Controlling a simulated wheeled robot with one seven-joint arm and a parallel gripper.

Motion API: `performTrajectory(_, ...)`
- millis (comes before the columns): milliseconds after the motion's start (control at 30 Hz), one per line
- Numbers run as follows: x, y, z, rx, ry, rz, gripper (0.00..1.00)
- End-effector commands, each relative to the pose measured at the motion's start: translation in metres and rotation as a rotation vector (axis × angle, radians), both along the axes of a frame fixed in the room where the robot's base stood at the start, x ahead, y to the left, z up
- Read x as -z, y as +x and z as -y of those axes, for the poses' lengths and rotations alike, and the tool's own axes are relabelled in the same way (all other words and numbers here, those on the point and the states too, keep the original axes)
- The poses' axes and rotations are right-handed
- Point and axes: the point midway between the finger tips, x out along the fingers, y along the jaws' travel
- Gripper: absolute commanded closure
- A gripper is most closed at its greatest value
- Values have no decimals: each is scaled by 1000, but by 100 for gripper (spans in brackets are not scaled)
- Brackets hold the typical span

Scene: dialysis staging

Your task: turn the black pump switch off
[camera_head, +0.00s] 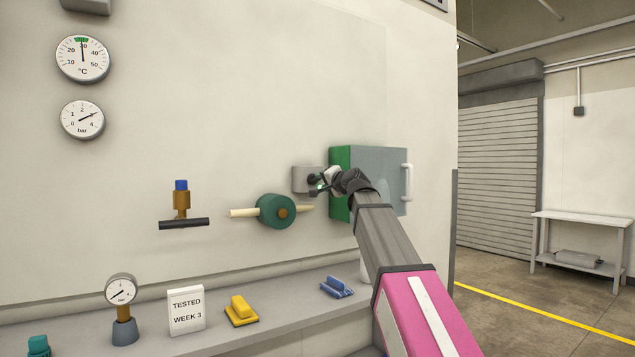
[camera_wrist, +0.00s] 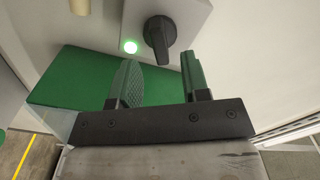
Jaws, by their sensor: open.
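The black pump switch (camera_wrist: 159,38) is a rotary knob on a grey plate (camera_wrist: 190,14) in the wrist view. A green lamp (camera_wrist: 129,46) glows beside it. The same grey switch box (camera_head: 302,179) is on the wall in the head view, where my gripper partly covers it. My gripper (camera_wrist: 160,78) is open and empty. Its two fingers point towards the switch, one to each side of the knob's line. The knob lies past the fingertips in the picture, and I see no contact. In the head view my gripper (camera_head: 320,184) is right in front of the box.
A green cabinet (camera_head: 340,158) with a grey door and white handle stands close to the right of the switch. A green valve (camera_head: 270,211) with cream handles is at lower left. A ledge below holds a gauge (camera_head: 121,291), a sign (camera_head: 187,310) and yellow and blue pieces.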

Motion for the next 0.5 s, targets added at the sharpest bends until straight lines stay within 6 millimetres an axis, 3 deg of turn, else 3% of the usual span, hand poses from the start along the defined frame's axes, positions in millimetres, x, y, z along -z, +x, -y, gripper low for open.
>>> performTrajectory(33, -1, 12, -7, -1, 0, 0, 57)
performTrajectory(200, -1, 31, -20, 0, -1, -1, 57)
performTrajectory(500, 0, 36, -25, 0, -1, 1, 57)
